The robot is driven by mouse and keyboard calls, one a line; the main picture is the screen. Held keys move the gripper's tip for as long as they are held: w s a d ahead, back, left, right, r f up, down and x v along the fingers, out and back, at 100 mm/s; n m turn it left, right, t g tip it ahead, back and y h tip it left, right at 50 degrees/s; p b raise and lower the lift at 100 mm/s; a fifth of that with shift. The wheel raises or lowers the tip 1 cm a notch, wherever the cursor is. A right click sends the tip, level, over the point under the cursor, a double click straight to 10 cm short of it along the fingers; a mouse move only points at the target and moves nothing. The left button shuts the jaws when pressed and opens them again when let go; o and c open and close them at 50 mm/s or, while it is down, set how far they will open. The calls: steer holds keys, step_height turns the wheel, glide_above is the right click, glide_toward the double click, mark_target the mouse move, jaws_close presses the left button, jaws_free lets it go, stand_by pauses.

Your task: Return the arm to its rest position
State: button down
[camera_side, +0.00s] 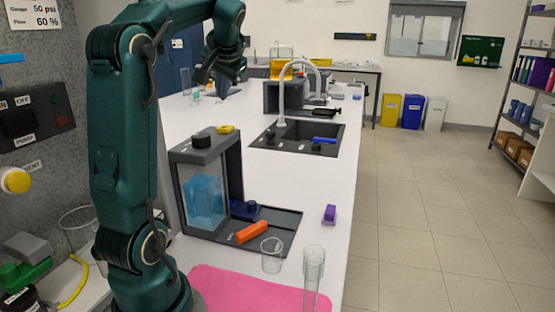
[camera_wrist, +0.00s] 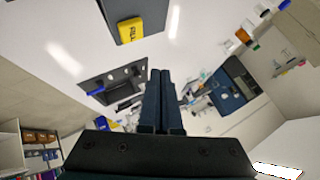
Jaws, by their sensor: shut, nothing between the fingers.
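My green arm is raised in the side view. Its end hangs over the far part of the white bench (camera_side: 330,200), with my gripper (camera_side: 203,74) high above the surface. In the wrist view my gripper (camera_wrist: 161,74) shows two dark fingers side by side, shut with nothing between them. The gripper touches nothing that I can see. The membrane rig (camera_side: 177,160), a dark frame with a blue block (camera_side: 203,200) inside, stands on the bench below and nearer the side camera.
A dark sink (camera_side: 270,139) with a tall faucet (camera_side: 283,100) lies beyond the rig. An orange piece (camera_side: 251,232) lies on a dark tray (camera_side: 284,231). Clear glassware (camera_side: 272,256) and a pink mat (camera_side: 240,290) are in front. The air around the gripper looks clear.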

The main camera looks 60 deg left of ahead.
steer(key=shift+w, duration=0.1)
steer(key=w+d+f+m+t+h, duration=0.1)
steer(key=d+m+t+h, duration=0.15)
steer(key=d, duration=0.75)
steer(key=w+d+f+m+t+h, duration=0.1)
steer(key=d+m+t, duration=0.15)
steer(key=d, duration=0.65)
steer(key=s+d+f+m+h, duration=0.2)
steer(key=s+d+f+h, duration=0.3)
steer(key=s+d+f, duration=0.3)
steer(key=d+f, duration=0.4)
steer(key=d, duration=0.2)
steer(key=shift+g, duration=0.4)
